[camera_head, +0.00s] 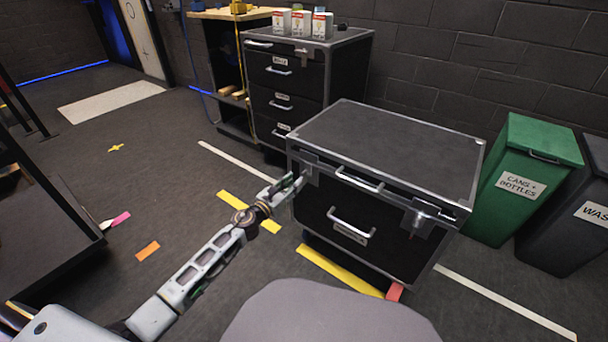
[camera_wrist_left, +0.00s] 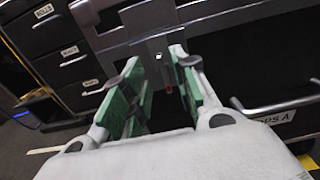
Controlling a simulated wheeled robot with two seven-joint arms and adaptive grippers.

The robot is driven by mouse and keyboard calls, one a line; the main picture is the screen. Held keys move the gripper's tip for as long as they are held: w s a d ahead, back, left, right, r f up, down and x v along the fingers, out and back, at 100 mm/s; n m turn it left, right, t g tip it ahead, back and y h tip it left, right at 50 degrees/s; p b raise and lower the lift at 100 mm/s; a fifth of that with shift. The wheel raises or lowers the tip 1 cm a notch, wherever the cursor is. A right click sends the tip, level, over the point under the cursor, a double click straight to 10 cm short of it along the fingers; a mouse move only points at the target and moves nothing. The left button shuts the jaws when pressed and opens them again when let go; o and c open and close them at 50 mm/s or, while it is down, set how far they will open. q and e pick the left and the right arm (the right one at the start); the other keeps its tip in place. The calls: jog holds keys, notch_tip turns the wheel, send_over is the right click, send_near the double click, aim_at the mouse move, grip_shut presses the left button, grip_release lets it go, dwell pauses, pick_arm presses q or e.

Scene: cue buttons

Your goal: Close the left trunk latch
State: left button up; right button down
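A black trunk (camera_head: 345,225) with silver edges stands on the floor, its dark lid (camera_head: 390,140) down on top. The left latch (camera_head: 309,165) is a metal plate at the trunk's front left corner. It also shows in the left wrist view (camera_wrist_left: 157,52), just beyond my fingertips. The right latch (camera_head: 420,217) is at the front right. My left gripper (camera_head: 296,184) is at the left latch. In the left wrist view its green-padded fingers (camera_wrist_left: 160,80) are apart, with nothing clearly held between them. Whether they touch the latch I cannot tell. My right gripper is not in view.
A black drawer cabinet (camera_head: 285,90) with several small boxes on top stands behind the trunk. A green bin (camera_head: 525,180) and a dark bin (camera_head: 575,210) stand to the right. Trunk handles (camera_head: 350,222) stick out in front. The floor left of the trunk is mostly clear.

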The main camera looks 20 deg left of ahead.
aim_at(304, 172)
pick_arm(q)
jog(key=shift+b+x, duration=0.5)
jog(key=shift+x, duration=2.9)
jog(key=shift+c, duration=0.2)
grip_shut()
